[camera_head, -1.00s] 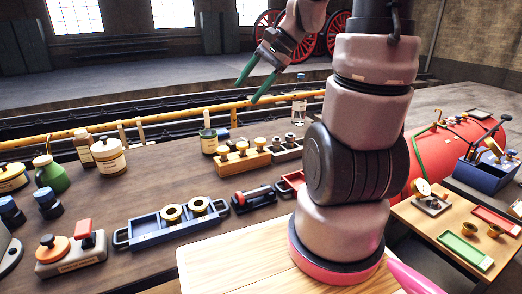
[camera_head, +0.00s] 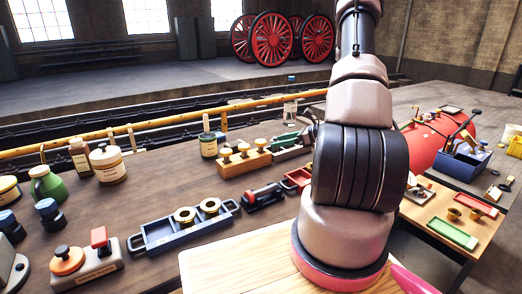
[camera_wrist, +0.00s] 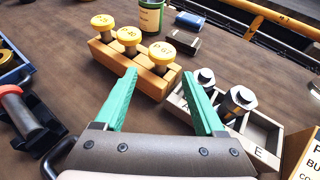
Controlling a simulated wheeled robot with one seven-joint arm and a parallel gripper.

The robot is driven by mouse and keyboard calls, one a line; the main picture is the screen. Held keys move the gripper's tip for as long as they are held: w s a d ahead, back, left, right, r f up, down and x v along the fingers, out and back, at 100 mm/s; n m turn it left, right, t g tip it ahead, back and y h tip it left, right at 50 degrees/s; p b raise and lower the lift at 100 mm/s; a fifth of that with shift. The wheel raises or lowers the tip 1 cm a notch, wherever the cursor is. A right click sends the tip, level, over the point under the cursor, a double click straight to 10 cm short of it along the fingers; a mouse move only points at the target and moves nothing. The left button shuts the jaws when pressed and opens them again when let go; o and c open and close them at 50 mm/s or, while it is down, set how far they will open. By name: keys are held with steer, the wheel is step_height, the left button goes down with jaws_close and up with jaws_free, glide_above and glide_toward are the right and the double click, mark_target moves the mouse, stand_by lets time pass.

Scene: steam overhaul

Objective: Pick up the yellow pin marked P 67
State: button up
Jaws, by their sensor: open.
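The yellow pin marked P 67 (camera_wrist: 163,52) stands upright in a wooden block (camera_wrist: 140,76), at the end nearest my gripper in the wrist view. Two more yellow-topped pins stand beside it, the middle pin (camera_wrist: 128,38) and the far pin (camera_wrist: 103,20). In the head view the P 67 pin (camera_head: 260,143) appears as the rightmost one. My gripper (camera_wrist: 164,74) is open with green fingers apart and nothing between them. The P 67 head shows just beyond the gap between the fingertips. In the head view my gripper is mostly hidden by my arm.
A light tray (camera_wrist: 262,152) with dark-and-silver bolts lies close on the right in the wrist view. A black-and-red tool (camera_wrist: 25,112) lies at left. A green jar (camera_wrist: 151,15) and a dark box (camera_wrist: 184,46) stand behind the block.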

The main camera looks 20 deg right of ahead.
mark_target(261, 144)
steer(key=x, duration=0.9)
steer(key=shift+w, duration=0.2)
steer(key=shift+c, duration=0.3)
jaws_close()
